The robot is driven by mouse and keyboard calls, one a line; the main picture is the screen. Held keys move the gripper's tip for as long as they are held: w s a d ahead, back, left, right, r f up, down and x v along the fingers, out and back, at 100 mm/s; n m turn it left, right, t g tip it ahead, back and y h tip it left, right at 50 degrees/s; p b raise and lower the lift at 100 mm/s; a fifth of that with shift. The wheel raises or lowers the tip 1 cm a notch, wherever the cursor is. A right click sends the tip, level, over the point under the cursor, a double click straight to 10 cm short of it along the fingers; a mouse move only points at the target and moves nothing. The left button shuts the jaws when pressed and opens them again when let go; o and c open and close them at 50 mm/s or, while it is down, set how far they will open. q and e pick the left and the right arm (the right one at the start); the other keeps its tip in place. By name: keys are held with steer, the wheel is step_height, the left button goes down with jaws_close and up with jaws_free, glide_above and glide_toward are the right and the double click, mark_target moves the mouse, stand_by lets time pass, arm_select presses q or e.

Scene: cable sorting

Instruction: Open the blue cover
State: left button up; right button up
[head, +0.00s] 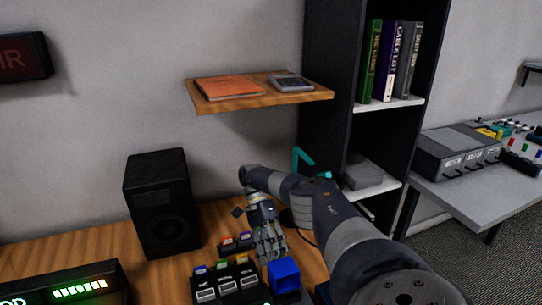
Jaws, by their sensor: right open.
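The blue cover (285,274) is a bright blue, box-like piece on a dark base near the bottom middle of the head view. It appears closed, though its details are small. My right gripper (268,252) points down with its fingers apart, just behind and to the left of the cover in the picture. Nothing shows between the fingers. I cannot tell whether a finger touches the cover. My left gripper is not in view.
A dark panel (226,283) with several switches and coloured tabs lies left of the cover. A black speaker (162,205) and a lit device (70,290) stand further left on the wooden desk (100,243). A wooden shelf (240,99) hangs above.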

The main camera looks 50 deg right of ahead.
steer(key=shift+s+d+f, duration=0.15)
steer(key=shift+d+f, duration=0.05)
steer(key=shift+d, duration=0.1)
steer(key=shift+d+r, duration=0.1)
steer(key=shift+r, duration=0.4)
step_height(320, 180, up, 9)
steer(key=shift+a+r, duration=0.2)
steer(key=shift+a, duration=0.2)
stand_by(0.7)
